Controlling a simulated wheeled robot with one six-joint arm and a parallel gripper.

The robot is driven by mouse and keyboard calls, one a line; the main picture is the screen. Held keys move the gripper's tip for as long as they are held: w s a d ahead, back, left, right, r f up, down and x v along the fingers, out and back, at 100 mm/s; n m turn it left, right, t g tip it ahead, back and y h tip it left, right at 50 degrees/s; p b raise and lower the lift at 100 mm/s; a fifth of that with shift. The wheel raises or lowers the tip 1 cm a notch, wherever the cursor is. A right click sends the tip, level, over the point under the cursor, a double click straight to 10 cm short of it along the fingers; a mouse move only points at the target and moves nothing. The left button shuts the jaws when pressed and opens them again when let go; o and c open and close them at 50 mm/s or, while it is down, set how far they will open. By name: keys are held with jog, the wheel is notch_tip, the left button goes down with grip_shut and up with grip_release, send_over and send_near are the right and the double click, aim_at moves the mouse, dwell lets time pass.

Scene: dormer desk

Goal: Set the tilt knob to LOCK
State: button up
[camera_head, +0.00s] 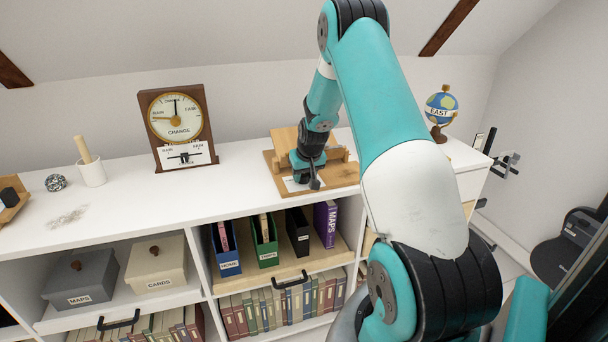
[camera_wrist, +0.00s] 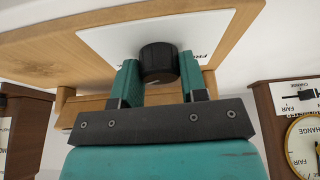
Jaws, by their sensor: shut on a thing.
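The tilt knob (camera_wrist: 158,63) is a black ribbed knob on a white label plate (camera_wrist: 110,40) fixed to a wooden board (camera_wrist: 40,45). My gripper (camera_wrist: 160,82) has its two teal fingers on either side of the knob, shut on it, in the wrist view. In the head view my gripper (camera_head: 305,184) is at the front of the wooden stand (camera_head: 345,175) on the white desk top. Most lettering on the plate is hidden or cut off, and the knob's pointer and the word LOCK cannot be made out.
A barometer (camera_head: 177,120) stands to the left on the desk top (camera_head: 120,190), with a white cup (camera_head: 91,173) farther left. A globe (camera_head: 441,108) stands at the right. Below are shelves with boxes and books.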

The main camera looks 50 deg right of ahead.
dwell(0.4)
jog(key=o, duration=0.9)
jog(key=v, duration=1.7)
jog(key=shift+r, duration=0.2)
jog(key=s+a+r+n+y+p, duration=0.1)
jog(key=a+r+n+y, duration=0.15)
jog(key=a, duration=0.95)
jog(key=s+a+r+n+y+p, duration=0.1)
jog(key=a+r+n, duration=0.2)
jog(key=a, duration=0.9)
jog(key=s+a+r+n+g+y, duration=0.1)
jog(key=s+a+n, duration=0.1)
jog(key=s+a, duration=0.4)
jog(key=s+a+r+n+g+y+p, duration=0.1)
jog(key=s+a+n, duration=0.1)
jog(key=s+a, duration=0.4)
jog(key=s+a+r+n+g+y+p, duration=0.1)
jog(key=s+a+n+g, duration=0.1)
jog(key=s+a, duration=0.4)
jog(key=shift+s+a+r+n, duration=0.1)
jog(key=shift+s+a+n, duration=0.3)
jog(key=shift+s+n, duration=0.25)
